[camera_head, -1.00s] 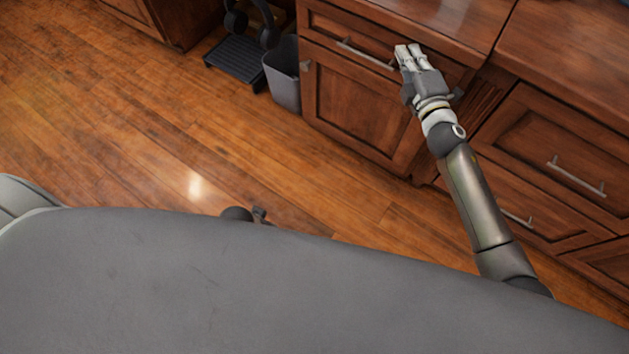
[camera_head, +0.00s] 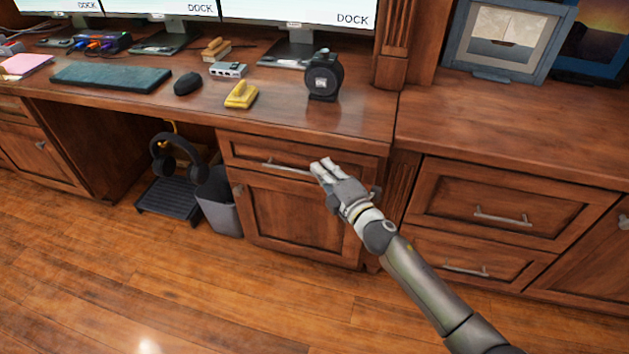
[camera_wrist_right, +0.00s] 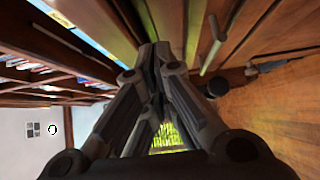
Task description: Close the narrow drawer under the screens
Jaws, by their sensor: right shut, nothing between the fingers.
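The narrow wooden drawer (camera_head: 248,156) is under the desktop, below the right-hand screen (camera_head: 300,10). Its front looks flush, or nearly so, with the cabinet around it. Its metal bar handle (camera_head: 287,167) runs across the front. My right gripper (camera_head: 322,167) is shut and empty at the right part of this front, by the handle's right end; whether it touches cannot be told. It hides part of the front behind it. In the right wrist view the closed fingers (camera_wrist_right: 160,58) point at wood, with a metal bar handle (camera_wrist_right: 213,48) to their right. My left gripper is not in view.
A cabinet door (camera_head: 295,215) is below the drawer. A grey bin (camera_head: 220,213) and headphones (camera_head: 180,158) on a stand are to its left. A black round device (camera_head: 323,76) and a yellow item (camera_head: 241,95) stand on the desktop (camera_head: 360,110). Wider drawers (camera_head: 480,205) are at right.

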